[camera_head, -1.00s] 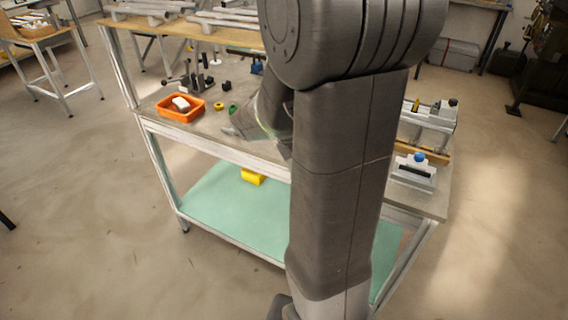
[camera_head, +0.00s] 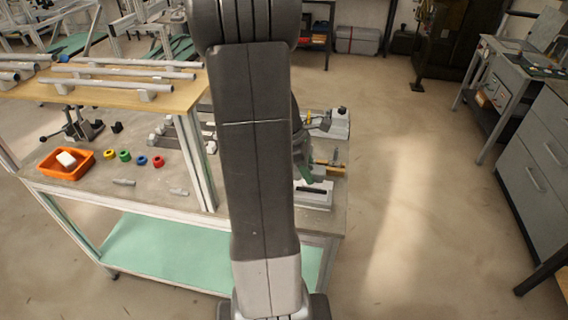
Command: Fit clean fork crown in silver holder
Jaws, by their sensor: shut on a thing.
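My gripper (camera_head: 305,174) is at the right end of the bench, partly hidden behind my own arm. Its green fingertips point down just above a low silver block with a dark slot (camera_head: 313,194), which looks like the silver holder. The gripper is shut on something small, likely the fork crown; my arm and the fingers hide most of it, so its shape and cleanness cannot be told. I cannot tell whether it touches the holder. Two small silver parts (camera_head: 124,182) (camera_head: 178,191) lie on the bench left of my arm.
A second light fixture with a black knob (camera_head: 338,124) stands behind the holder. An orange bin (camera_head: 66,163) with a white block and several coloured rings (camera_head: 125,155) are at the left. A shelf post (camera_head: 197,160) rises left of my arm. The floor right of the bench is clear.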

